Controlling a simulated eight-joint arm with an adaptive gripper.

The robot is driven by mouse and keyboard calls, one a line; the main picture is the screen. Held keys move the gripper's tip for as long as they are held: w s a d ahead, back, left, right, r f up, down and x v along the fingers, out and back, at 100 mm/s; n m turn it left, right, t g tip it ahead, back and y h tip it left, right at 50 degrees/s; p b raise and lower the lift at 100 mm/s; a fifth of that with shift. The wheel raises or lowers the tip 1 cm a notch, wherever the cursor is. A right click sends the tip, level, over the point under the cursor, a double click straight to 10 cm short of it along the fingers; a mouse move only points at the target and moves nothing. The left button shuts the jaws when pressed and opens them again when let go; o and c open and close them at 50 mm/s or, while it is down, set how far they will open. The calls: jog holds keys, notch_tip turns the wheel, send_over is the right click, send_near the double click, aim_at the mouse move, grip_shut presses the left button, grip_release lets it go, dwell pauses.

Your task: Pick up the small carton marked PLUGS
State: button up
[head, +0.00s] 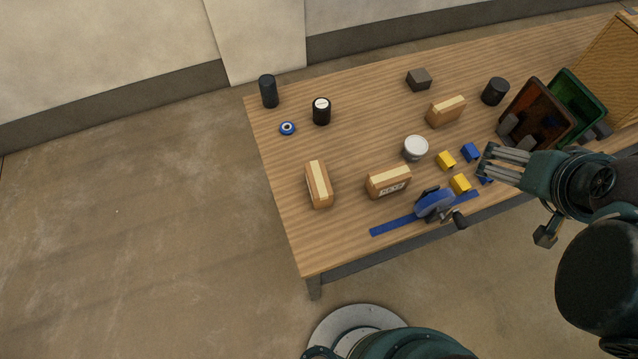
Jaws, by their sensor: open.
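Three small tan cartons with pale tape strips are on the wooden table. One carton (319,184) lies at the left, one (388,182) in the front middle, and one (446,111) further back. I see no readable PLUGS mark on the other two, so I cannot tell which is the PLUGS carton. My gripper (487,161) is open and empty at the right, pointing left above the table. It is apart from all three cartons.
A blue-and-metal tool (435,204) and a blue strip (393,225) lie near the front edge. Yellow blocks (446,160), blue blocks (470,152) and a white round tub (415,147) lie between cartons and gripper. Bins (539,112) stand right. The table's left front is clear.

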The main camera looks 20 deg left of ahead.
jog(key=shift+a, duration=0.1)
jog(key=w+a+f+n+g+y, duration=0.1)
jog(key=w+a+f+n, duration=0.1)
jog(key=a+n, duration=0.25)
jog(key=w+a+f+n+g, duration=0.1)
jog(key=w+a+f+n, duration=0.15)
jog(key=a, duration=0.35)
jog(key=n+g, duration=0.5)
jog(key=n, duration=1.3)
send_over(318, 178)
jog(key=shift+h, duration=0.4)
jog(key=f, duration=1.8)
jog(key=shift+w+d, duration=0.25)
jog(key=shift+w, duration=0.05)
jog(key=shift+s+a+f+n, duration=0.25)
jog(key=shift+n, duration=0.25)
jog(key=shift+f, duration=0.1)
